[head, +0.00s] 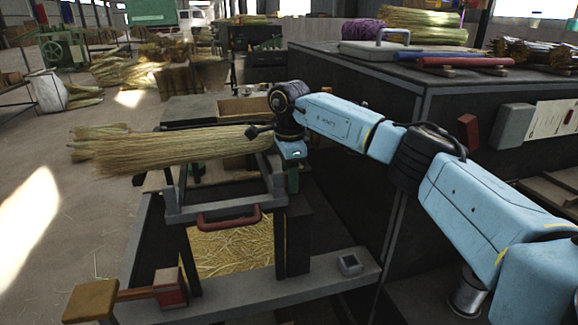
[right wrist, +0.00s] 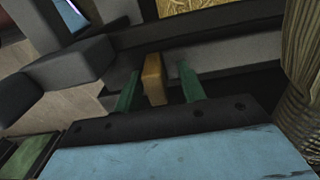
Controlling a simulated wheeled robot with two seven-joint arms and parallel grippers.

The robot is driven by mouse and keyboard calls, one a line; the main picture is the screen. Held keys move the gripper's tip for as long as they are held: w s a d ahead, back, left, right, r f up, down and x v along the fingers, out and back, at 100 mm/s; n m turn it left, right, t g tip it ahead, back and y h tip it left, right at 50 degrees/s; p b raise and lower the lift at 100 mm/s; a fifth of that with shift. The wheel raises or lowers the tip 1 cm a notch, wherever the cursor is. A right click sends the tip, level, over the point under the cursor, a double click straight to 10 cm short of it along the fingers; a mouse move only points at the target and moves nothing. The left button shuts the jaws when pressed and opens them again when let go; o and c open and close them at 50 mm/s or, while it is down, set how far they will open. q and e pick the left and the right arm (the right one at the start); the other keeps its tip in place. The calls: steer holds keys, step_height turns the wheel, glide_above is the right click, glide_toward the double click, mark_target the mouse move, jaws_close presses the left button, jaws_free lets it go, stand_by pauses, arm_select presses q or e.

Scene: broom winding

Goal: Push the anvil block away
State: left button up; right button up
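My right gripper (head: 292,184) points down at the right end of a straw bundle lying across the winding frame. In the right wrist view, its two green fingers (right wrist: 158,74) stand apart. A small tan block (right wrist: 154,78) shows in the gap between them, nearer the left finger. I cannot tell whether it touches the fingers, or for certain that it is the anvil block. In the head view this block is hidden behind the gripper. The straw bundle (head: 170,148) also shows at the right edge of the wrist view (right wrist: 302,65). My left gripper is not in view.
The grey frame (head: 225,205) has a red handle (head: 229,218). A tan-topped pedal-like block (head: 90,300) sits at lower left, beside a red block (head: 169,288). A dark bench (head: 450,125) stands at right. Open floor (head: 60,220) lies to the left.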

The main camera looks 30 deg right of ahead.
steer(key=shift+r, duration=0.5)
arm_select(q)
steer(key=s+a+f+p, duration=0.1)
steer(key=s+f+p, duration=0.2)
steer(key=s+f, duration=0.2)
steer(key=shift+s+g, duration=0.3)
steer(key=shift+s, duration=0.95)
arm_select(e)
step_height(320, 180, up, 12)
steer(key=shift+r, duration=0.2)
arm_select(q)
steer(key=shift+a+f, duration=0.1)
